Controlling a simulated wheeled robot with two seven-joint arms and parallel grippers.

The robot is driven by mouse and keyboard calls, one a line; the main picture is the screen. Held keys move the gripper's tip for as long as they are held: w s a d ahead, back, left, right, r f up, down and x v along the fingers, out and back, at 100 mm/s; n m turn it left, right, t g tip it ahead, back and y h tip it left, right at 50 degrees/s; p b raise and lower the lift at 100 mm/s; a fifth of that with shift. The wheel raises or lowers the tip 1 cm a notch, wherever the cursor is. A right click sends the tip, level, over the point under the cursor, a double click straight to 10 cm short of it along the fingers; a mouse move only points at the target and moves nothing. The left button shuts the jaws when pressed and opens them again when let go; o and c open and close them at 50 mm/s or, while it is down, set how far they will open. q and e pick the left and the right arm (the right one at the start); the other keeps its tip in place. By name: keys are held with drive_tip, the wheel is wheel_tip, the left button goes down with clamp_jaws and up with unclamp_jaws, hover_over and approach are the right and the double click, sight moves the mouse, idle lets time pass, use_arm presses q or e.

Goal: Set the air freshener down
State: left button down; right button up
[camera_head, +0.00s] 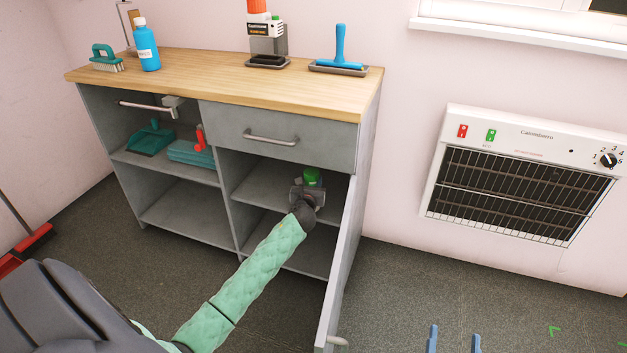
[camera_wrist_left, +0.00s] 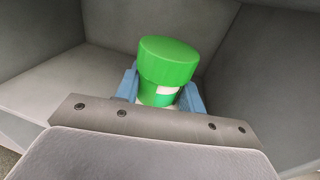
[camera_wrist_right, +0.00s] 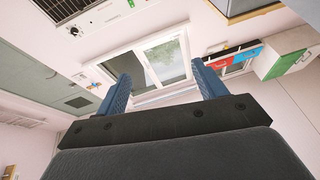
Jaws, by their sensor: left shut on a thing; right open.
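The air freshener (camera_wrist_left: 168,62) is a green-capped can with a white patch, upright in the left wrist view. My left gripper (camera_wrist_left: 160,92) is shut on it, with a blue finger on either side. In the head view the green cap (camera_head: 312,175) shows above my left gripper (camera_head: 309,192), inside the right-hand opening of the grey cabinet (camera_head: 368,130), at about the middle shelf (camera_head: 258,187). The can's base is hidden, so I cannot tell whether it touches the shelf. My right gripper (camera_head: 454,340) is open and empty at the bottom edge; its fingers also show in the right wrist view (camera_wrist_right: 160,88).
The cabinet door (camera_head: 340,270) stands open to the right of my left arm. A closed drawer (camera_head: 290,130) is above the opening. A heater (camera_head: 525,185) hangs on the right wall.

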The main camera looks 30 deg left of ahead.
use_arm(q)
drive_tip(key=shift+w+a, duration=0.25)
drive_tip(key=shift+w, duration=0.3)
drive_tip(key=shift+w+a+f+b, duration=0.3)
drive_tip(key=shift+w+f, duration=0.1)
drive_tip(key=shift+w, duration=0.3)
drive_tip(key=shift+w+a+f+b, duration=0.25)
drive_tip(key=shift+w+a+f, duration=0.1)
drive_tip(key=shift+w, duration=0.3)
use_arm(e)
drive_tip(key=s+d+r+t+y, duration=0.1)
drive_tip(key=s+r+t, duration=0.2)
drive_tip(key=r, duration=0.9)
drive_tip(key=shift+d+t, duration=0.2)
drive_tip(key=shift+t, duration=0.6)
use_arm(q)
drive_tip(key=shift+f, duration=0.1)
use_arm(e)
drive_tip(key=shift+s+r, duration=0.1)
drive_tip(key=shift+r, duration=0.1)
use_arm(q)
drive_tip(key=c, duration=0.9)
unclamp_jaws()
use_arm(e)
drive_tip(key=shift+r, duration=0.1)
use_arm(q)
drive_tip(key=shift+o, duration=0.2)
